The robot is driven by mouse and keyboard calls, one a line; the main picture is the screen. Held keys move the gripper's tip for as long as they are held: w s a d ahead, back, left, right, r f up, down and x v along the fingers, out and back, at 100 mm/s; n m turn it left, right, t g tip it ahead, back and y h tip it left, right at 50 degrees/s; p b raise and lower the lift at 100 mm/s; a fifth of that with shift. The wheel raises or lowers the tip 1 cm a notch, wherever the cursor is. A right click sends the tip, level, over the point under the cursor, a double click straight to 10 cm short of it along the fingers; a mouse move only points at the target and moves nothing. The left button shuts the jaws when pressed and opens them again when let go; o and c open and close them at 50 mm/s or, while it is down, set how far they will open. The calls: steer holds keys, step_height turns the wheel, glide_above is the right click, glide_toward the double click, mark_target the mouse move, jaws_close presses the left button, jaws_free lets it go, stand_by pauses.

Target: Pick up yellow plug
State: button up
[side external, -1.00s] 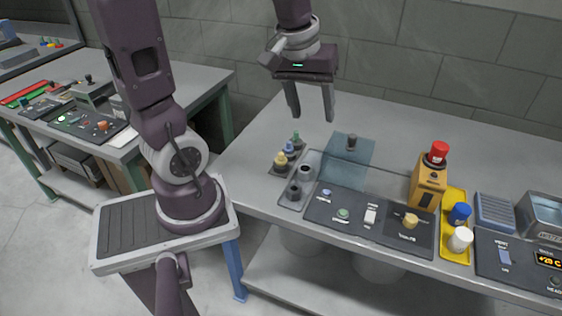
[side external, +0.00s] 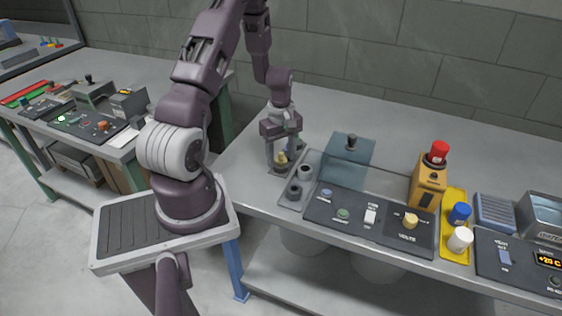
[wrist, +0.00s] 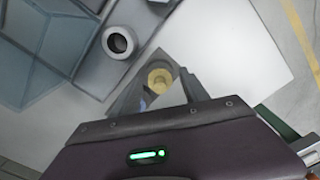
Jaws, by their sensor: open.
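The yellow plug (side external: 282,157) stands on a small dark plate at the left end of the bench's row of parts. It also shows in the wrist view (wrist: 160,78), as a round yellow top between my fingers. My gripper (side external: 281,160) is open and lowered over it, pointing down, with one finger on either side. I cannot tell whether the fingers touch the plug. A blue plug (wrist: 143,104) shows partly beside it in the wrist view. The green plug is hidden behind my gripper.
Two grey round sockets stand just right of the plugs, the back one (side external: 305,171) and the front one (side external: 293,190). A translucent blue-grey hood (side external: 345,165) stands behind a dark control panel (side external: 325,212). An orange box (side external: 427,187) with a red knob stands farther right. The bench behind is clear.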

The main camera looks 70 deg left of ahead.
mark_target(283, 154)
jaws_close()
steer(key=r, duration=0.9)
steer(key=shift+w+d+r, duration=0.2)
steer(key=shift+w, duration=0.05)
steer(key=w+d, duration=0.5)
steer(key=shift+s+d+f, duration=0.1)
steer(key=shift+f, duration=1.45)
steer(key=shift+s+d+f, duration=0.1)
steer(key=shift+f, duration=1.4)
